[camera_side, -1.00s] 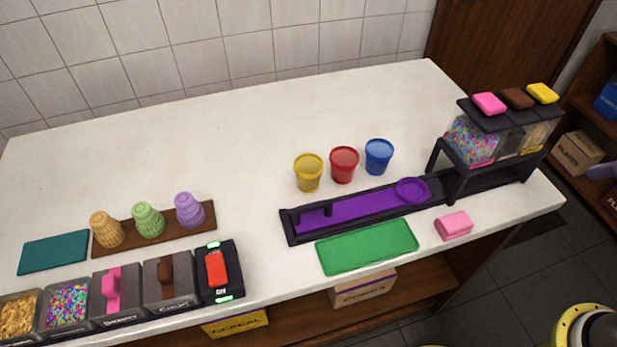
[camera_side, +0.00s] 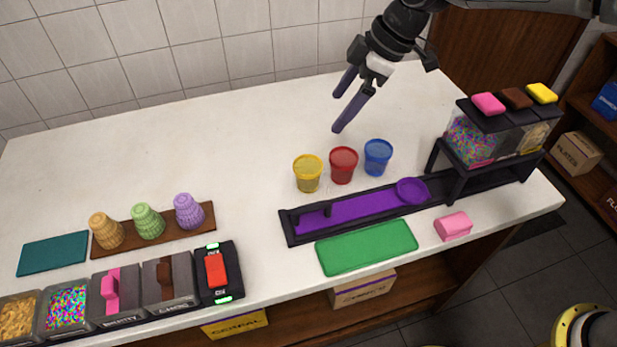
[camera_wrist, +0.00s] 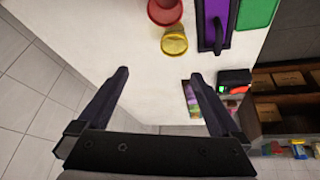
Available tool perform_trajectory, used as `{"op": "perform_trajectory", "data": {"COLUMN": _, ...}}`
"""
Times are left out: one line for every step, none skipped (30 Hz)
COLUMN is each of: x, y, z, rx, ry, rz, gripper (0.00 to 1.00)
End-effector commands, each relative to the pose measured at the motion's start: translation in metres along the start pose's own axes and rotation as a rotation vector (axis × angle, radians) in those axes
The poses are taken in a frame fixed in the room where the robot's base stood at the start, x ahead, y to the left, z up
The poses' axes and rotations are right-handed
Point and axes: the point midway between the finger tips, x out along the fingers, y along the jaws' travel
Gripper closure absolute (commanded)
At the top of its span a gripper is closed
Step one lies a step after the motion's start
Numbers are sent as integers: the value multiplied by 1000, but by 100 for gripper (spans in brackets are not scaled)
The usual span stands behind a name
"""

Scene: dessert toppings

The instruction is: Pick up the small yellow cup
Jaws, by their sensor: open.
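The small yellow cup (camera_side: 308,174) stands upright on the white counter, at the left end of a row of three cups. It also shows in the wrist view (camera_wrist: 174,42), near the top, beyond my fingertips. My gripper (camera_side: 342,113) is above the counter, up and to the right of the yellow cup in the side view. Its two fingers are apart with nothing between them. It also shows in the wrist view (camera_wrist: 158,75). It does not touch any cup.
A red cup (camera_side: 343,165) stands right beside the yellow cup, with a blue cup (camera_side: 378,157) farther right. A black track with a purple strip (camera_side: 355,211) lies in front of the cups. A topping dispenser (camera_side: 497,130) stands at the right.

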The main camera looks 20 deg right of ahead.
Motion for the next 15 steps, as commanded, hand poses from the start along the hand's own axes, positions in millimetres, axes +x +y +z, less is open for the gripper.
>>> {"op": "perform_trajectory", "data": {"x": 20, "y": -6, "z": 0, "rx": -7, "ry": -20, "rz": -26, "gripper": 0}}
{"op": "perform_trajectory", "data": {"x": 28, "y": -10, "z": 1, "rx": -10, "ry": -29, "rz": -37, "gripper": 0}}
{"op": "perform_trajectory", "data": {"x": 37, "y": -14, "z": 3, "rx": -12, "ry": -41, "rz": -52, "gripper": 0}}
{"op": "perform_trajectory", "data": {"x": 42, "y": -17, "z": 3, "rx": -15, "ry": -47, "rz": -59, "gripper": 0}}
{"op": "perform_trajectory", "data": {"x": 47, "y": -19, "z": 4, "rx": -17, "ry": -52, "rz": -65, "gripper": 0}}
{"op": "perform_trajectory", "data": {"x": 52, "y": -22, "z": 3, "rx": -20, "ry": -55, "rz": -70, "gripper": 0}}
{"op": "perform_trajectory", "data": {"x": 54, "y": -23, "z": 3, "rx": -23, "ry": -55, "rz": -72, "gripper": 0}}
{"op": "perform_trajectory", "data": {"x": 57, "y": -24, "z": 2, "rx": -24, "ry": -54, "rz": -71, "gripper": 0}}
{"op": "perform_trajectory", "data": {"x": 63, "y": -25, "z": 3, "rx": -23, "ry": -55, "rz": -72, "gripper": 0}}
{"op": "perform_trajectory", "data": {"x": 68, "y": -25, "z": 3, "rx": -23, "ry": -56, "rz": -73, "gripper": 0}}
{"op": "perform_trajectory", "data": {"x": 74, "y": -26, "z": 4, "rx": -22, "ry": -56, "rz": -73, "gripper": 0}}
{"op": "perform_trajectory", "data": {"x": 81, "y": -26, "z": 4, "rx": -22, "ry": -56, "rz": -73, "gripper": 0}}
{"op": "perform_trajectory", "data": {"x": 87, "y": -27, "z": 4, "rx": -23, "ry": -56, "rz": -73, "gripper": 0}}
{"op": "perform_trajectory", "data": {"x": 93, "y": -27, "z": 5, "rx": -23, "ry": -56, "rz": -72, "gripper": 0}}
{"op": "perform_trajectory", "data": {"x": 100, "y": -27, "z": 5, "rx": -23, "ry": -56, "rz": -72, "gripper": 0}}
